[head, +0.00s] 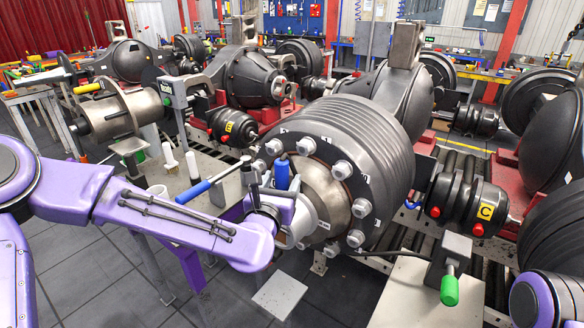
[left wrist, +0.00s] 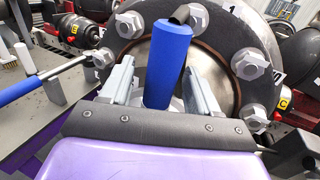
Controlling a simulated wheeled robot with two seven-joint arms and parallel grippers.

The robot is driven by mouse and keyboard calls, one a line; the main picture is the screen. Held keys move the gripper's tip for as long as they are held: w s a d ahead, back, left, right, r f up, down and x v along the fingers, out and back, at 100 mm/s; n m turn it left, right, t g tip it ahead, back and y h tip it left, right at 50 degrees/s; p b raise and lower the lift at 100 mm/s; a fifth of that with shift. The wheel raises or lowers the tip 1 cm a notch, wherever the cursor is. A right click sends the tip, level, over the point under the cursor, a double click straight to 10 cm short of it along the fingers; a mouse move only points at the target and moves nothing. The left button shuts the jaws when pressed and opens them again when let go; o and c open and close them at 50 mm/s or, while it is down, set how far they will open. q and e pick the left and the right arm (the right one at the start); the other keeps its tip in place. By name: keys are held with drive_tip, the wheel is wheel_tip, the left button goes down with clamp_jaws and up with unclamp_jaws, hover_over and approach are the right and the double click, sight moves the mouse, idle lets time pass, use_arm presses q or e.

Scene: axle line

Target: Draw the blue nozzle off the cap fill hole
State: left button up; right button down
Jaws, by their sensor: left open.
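The blue nozzle (head: 282,174) stands at the metal hub cap (head: 328,198), in the middle of the ring of large bolts on the ribbed drum. In the left wrist view the nozzle (left wrist: 168,62) is a blue cylinder with a black hose end at its top. My left gripper (head: 276,200) is open. Its two grey fingers (left wrist: 158,72) stand on either side of the nozzle, with gaps visible. The fill hole is hidden behind the nozzle and gripper. My right gripper is out of view; only part of my right arm shows at the lower right.
A blue-handled bar (head: 193,191) reaches toward the hub bolts, left of the gripper. White-topped brushes (head: 170,155) stand on the bench behind. A green-handled tool (head: 449,288) stands on a plate at the right. Bolts (left wrist: 250,64) closely surround the cap.

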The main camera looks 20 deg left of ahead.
sight(285, 162)
use_arm(q)
drive_tip(key=shift+w+a+f, duration=0.15)
drive_tip(key=shift+w+f, duration=0.25)
drive_tip(key=shift+w, duration=0.2)
drive_tip(key=shift+s+r, duration=0.25)
drive_tip(key=shift+s, duration=0.15)
drive_tip(key=c, duration=0.9)
drive_tip(key=shift+d, duration=0.2)
drive_tip(key=shift+c, duration=0.9)
drive_tip(key=shift+w+d, duration=0.1)
clamp_jaws()
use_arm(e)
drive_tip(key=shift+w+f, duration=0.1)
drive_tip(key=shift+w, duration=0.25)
